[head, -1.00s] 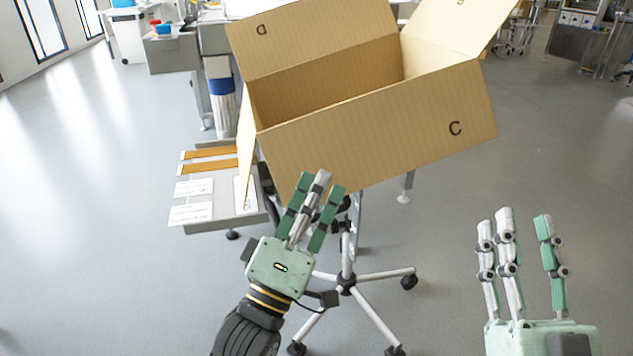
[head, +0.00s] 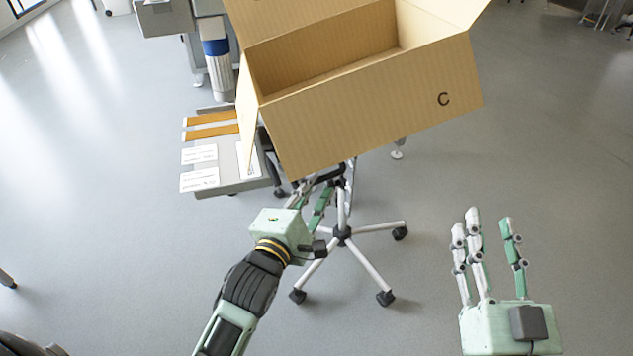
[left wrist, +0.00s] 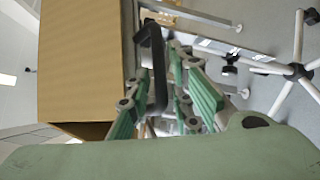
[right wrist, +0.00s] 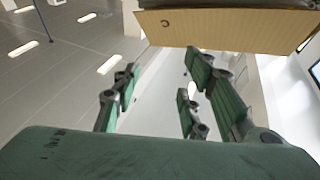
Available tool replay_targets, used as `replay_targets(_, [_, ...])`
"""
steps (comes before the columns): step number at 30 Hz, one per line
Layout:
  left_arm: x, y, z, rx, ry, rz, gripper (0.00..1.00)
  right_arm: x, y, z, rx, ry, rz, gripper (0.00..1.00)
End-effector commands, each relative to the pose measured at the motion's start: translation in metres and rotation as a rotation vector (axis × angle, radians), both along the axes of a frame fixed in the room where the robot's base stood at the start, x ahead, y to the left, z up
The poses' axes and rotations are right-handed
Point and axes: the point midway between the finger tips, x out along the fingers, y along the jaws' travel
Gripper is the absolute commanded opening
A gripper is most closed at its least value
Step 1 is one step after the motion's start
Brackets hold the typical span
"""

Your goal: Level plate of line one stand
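An open cardboard box (head: 370,115) marked C sits tilted on top of a wheeled stand (head: 341,232). The box hides most of the stand's plate; a dark part (head: 328,174) shows below its lower edge. My left gripper (head: 316,195) is beneath the box's front, its fingertips partly hidden. In the left wrist view its fingers are spread on both sides of a black bar (left wrist: 155,65) beside the box; I cannot tell whether they touch it. My right gripper (head: 487,225) is open and empty, to the right of the stand and apart from the box.
A grey table (head: 235,178) with white cards and orange strips stands left of the stand. A grey machine with a blue-banded cylinder (head: 217,65) is behind it. The star-shaped wheeled base spreads on the floor. Floor at the right is clear.

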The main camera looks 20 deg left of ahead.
Motion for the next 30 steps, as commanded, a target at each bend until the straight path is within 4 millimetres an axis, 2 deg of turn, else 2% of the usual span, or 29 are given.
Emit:
replay_targets(3, [0.016,-0.001,0.0,0.002,-0.002,0.0,0.2,-0.005,0.001,0.016,0.024,-0.089,0.006,0.4])
replay_targets(9, [0.03,-0.002,0.0,0.002,-0.001,-0.001,0.2,-0.013,0.002,0.033,0.049,-0.173,0.01,0.4])
replay_targets(18, [0.032,-0.002,0.0,0.002,0.0,0.0,0.2,-0.014,0.001,0.036,0.053,-0.188,0.012,0.4])
replay_targets(25, [0.032,-0.002,0.001,0.001,-0.001,0.0,0.01,-0.014,0.002,0.036,0.052,-0.186,0.012,0.4])
replay_targets(30, [0.032,-0.002,0.0,0.001,0.0,0.0,0.0,-0.014,0.002,0.036,0.052,-0.185,0.012,0.4])
